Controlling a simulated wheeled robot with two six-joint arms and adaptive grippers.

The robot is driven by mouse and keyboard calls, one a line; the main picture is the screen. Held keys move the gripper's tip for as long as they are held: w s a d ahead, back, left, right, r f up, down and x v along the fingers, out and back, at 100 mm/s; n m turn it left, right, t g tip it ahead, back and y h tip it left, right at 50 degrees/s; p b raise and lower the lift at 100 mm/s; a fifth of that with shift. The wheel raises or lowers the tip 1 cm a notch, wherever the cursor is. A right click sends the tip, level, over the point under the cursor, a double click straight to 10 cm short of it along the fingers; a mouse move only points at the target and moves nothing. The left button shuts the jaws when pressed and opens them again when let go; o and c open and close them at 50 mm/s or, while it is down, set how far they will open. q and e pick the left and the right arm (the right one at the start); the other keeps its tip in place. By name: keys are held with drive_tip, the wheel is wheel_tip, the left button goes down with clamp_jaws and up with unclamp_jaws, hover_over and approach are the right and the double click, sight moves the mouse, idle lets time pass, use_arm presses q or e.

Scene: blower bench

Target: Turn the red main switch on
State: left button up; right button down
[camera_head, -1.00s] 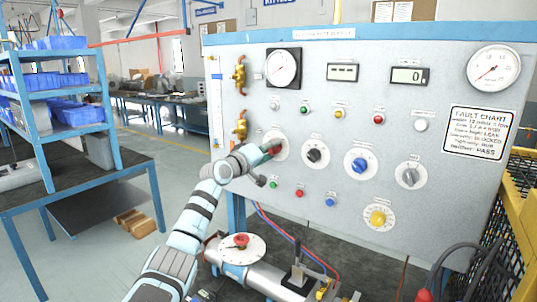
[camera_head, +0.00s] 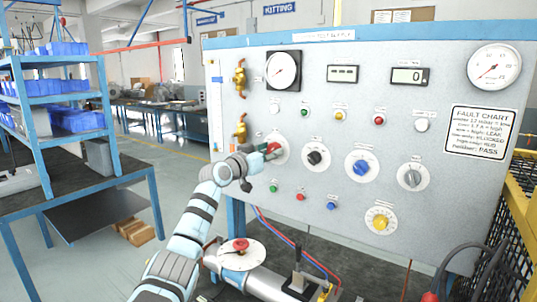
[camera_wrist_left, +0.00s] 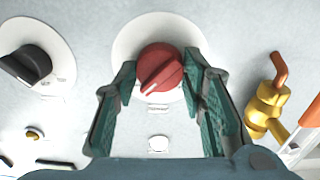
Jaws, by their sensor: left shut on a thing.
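The red main switch (camera_head: 273,147) is a round red knob on a white dial, at the left of the row of knobs on the grey panel (camera_head: 320,115). In the left wrist view the red knob (camera_wrist_left: 160,68) has a pale pointer line running toward the lower left. My left gripper (camera_head: 266,151) is at the knob, with its green fingers (camera_wrist_left: 160,82) one on each side of it. It is shut on the knob. The arm and fingers hide part of the dial in the head view. My right gripper is not in view.
A black knob (camera_head: 315,154), a blue knob (camera_head: 361,167) and a grey knob (camera_head: 412,178) sit to the right. Yellow brass valves (camera_head: 240,130) are left of the switch. A red-handled valve (camera_head: 240,245) is below the panel.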

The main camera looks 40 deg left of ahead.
use_arm(q)
drive_tip(key=shift+r+m, duration=0.3)
drive_tip(key=shift+m, duration=0.1)
drive_tip(key=o, duration=0.9)
drive_tip(key=shift+o, duration=1.3)
drive_tip(key=shift+w+f, duration=0.1)
drive_tip(key=shift+f, duration=0.15)
drive_tip(key=s, duration=0.7)
drive_tip(key=shift+s+d, duration=0.25)
drive_tip(key=shift+d, duration=0.15)
